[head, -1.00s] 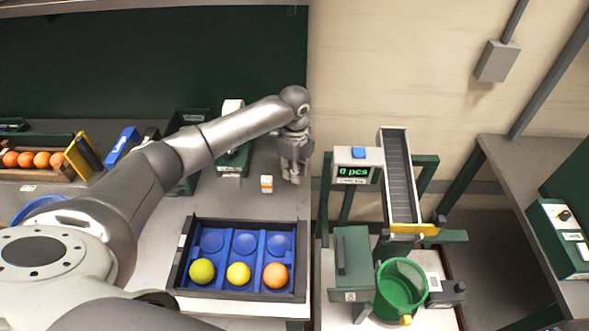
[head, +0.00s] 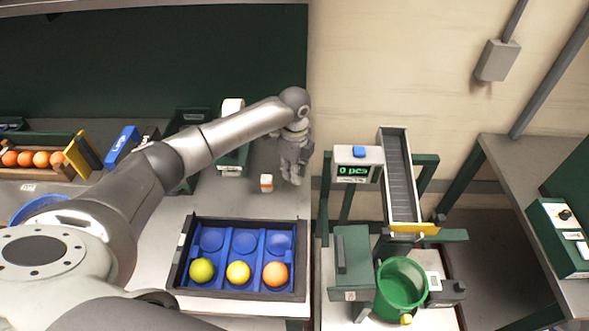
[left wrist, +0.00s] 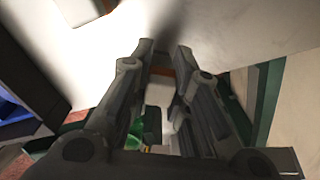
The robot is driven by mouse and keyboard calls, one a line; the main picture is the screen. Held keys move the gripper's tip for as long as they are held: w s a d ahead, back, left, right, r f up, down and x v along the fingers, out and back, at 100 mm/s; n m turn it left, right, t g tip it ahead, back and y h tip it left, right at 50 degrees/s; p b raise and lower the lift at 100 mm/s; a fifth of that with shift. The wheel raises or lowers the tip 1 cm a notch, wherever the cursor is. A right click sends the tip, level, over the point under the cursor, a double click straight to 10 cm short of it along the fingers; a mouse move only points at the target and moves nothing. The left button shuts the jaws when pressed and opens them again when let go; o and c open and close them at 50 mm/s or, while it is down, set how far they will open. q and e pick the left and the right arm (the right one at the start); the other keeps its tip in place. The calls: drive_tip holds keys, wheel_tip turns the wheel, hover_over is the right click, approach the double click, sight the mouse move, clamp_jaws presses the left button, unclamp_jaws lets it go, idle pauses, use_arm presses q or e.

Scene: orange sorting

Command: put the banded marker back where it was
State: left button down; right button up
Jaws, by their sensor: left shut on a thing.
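My left gripper (head: 292,180) is at the right end of the table, fingers pointing down. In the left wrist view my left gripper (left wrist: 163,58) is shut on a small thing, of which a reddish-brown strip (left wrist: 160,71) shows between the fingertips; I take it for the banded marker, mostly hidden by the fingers. A small white block with an orange band (head: 266,184) stands on the table just left of the gripper, apart from it. A white block with an orange edge (left wrist: 84,12) also shows at the top left in the wrist view. My right gripper is not in view.
A black-framed tray with blue compartments (head: 180,264) holds a green-yellow, a yellow and an orange ball in its front row. Right of the table are a counter display (head: 352,172), a chute (head: 398,178) and a green bucket (head: 402,288). An orange crate (head: 40,173) stands far left.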

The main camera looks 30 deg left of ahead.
use_arm(q)
drive_tip(key=shift+f, duration=0.3)
drive_tip(key=c, duration=1.3)
unclamp_jaws()
drive_tip(key=shift+o, duration=0.3)
drive_tip(key=o, duration=0.4)
drive_tip(key=shift+c, duration=0.2)
drive_tip(key=shift+r, duration=0.1)
